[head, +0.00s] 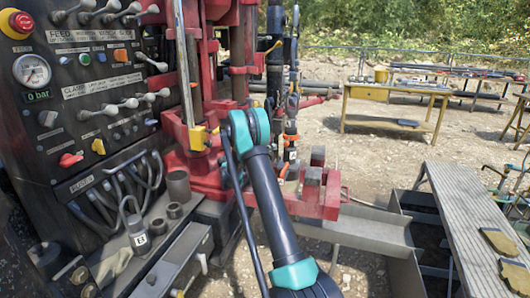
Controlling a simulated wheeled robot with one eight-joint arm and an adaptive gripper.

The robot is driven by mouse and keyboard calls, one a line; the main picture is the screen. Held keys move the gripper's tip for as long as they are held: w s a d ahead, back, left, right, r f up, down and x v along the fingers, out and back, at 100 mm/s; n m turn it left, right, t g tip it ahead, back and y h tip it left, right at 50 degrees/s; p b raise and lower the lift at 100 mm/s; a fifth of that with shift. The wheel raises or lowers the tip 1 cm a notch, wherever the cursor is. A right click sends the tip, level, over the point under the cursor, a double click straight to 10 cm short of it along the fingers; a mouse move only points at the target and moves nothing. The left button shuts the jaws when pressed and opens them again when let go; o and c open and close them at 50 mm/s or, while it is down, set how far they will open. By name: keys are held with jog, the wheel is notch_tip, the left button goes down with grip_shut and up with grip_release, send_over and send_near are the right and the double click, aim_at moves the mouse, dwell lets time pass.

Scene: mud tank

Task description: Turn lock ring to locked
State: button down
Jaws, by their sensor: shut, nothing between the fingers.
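I cannot pick out a lock ring with certainty. My black arm with teal joints rises from the bottom centre in the head view, and its upper teal joint stands in front of the red rig. My gripper cannot be made out; it is hidden behind the arm or out of frame. Just right of that joint is a dark upright assembly (291,105) with orange parts and a small white label low down. Its details are too small to show any ring or its position.
A black control panel (70,150) with levers, gauge and hoses fills the left. A red clamp-like frame (318,203) stands right of my arm. Grey metal troughs (365,232) and a grating walkway (462,205) lie at right. A yellow-framed table (395,90) stands behind on open gravel.

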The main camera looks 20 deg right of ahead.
jog(key=shift+x, duration=1.75)
jog(key=shift+s+d, duration=0.1)
jog(key=shift+s, duration=0.05)
